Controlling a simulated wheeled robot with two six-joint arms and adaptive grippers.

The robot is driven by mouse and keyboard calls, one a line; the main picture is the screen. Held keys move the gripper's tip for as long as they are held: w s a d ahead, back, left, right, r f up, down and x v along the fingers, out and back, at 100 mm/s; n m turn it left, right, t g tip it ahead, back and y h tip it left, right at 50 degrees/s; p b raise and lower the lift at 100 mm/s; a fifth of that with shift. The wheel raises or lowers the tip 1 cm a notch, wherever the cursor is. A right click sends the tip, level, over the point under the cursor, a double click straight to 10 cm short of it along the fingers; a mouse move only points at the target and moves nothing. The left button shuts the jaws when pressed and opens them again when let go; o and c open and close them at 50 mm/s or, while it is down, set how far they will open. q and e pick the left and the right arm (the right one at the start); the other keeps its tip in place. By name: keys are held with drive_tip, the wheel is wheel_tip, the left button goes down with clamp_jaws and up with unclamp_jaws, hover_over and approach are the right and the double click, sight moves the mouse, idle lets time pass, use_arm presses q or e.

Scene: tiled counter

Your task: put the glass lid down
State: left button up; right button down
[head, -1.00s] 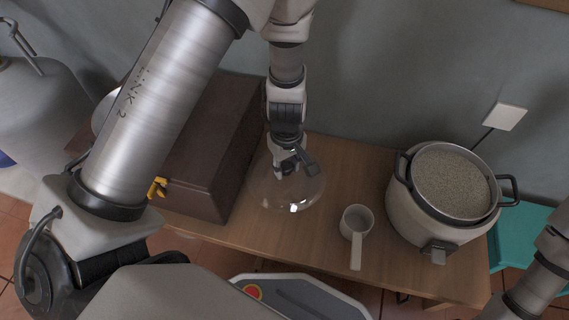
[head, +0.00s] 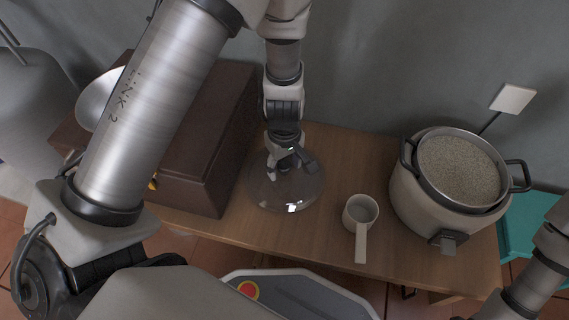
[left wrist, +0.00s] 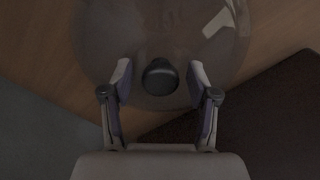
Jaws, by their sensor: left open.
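The glass lid (head: 270,193) is a clear, round dome on the wooden counter, between the brown box and the white cup. In the left wrist view the lid (left wrist: 160,40) shows from above with its dark round knob (left wrist: 160,77). My left gripper (head: 287,163) is over the middle of the lid. In the left wrist view its two fingers (left wrist: 160,80) stand open on either side of the knob, with gaps between. The lid looks level and appears to rest on the wood. My right gripper is out of view; only part of that arm shows at the lower right.
The white cup with a handle (head: 361,212) stands just right of the lid. A cooker (head: 413,207) with a pot of grain (head: 458,168) stands further right. The brown box (head: 205,150) is close on the left. A teal tray (head: 524,225) lies at the far right.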

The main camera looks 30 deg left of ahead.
sight(284, 165)
use_arm(q)
wheel_tip(284, 165, up, 12)
drive_tip(key=p, duration=0.8)
